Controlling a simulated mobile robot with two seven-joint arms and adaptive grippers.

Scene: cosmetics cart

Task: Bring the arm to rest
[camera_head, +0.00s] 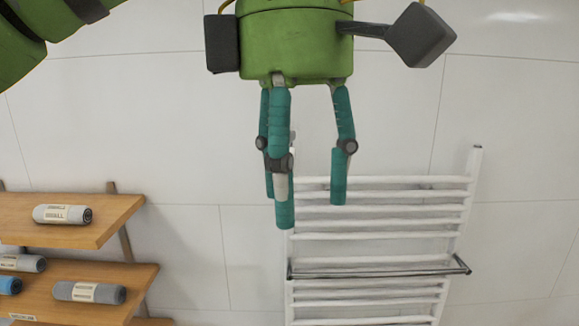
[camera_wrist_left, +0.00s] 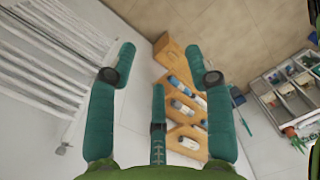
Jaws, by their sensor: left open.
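My left gripper (camera_head: 311,205) hangs down in the upper middle of the head view, with green housing and teal fingers. Its fingers are spread apart with nothing between them. In the left wrist view the open fingers (camera_wrist_left: 161,62) point away from the camera, also empty. My right gripper is in neither view.
A white towel rail (camera_head: 380,222) stands on the tiled wall behind and below the gripper. Wooden shelves (camera_head: 110,222) with rolled towels (camera_head: 62,214) are at lower left. The wrist view shows a grey rack of compartments (camera_wrist_left: 285,97) with small items at right.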

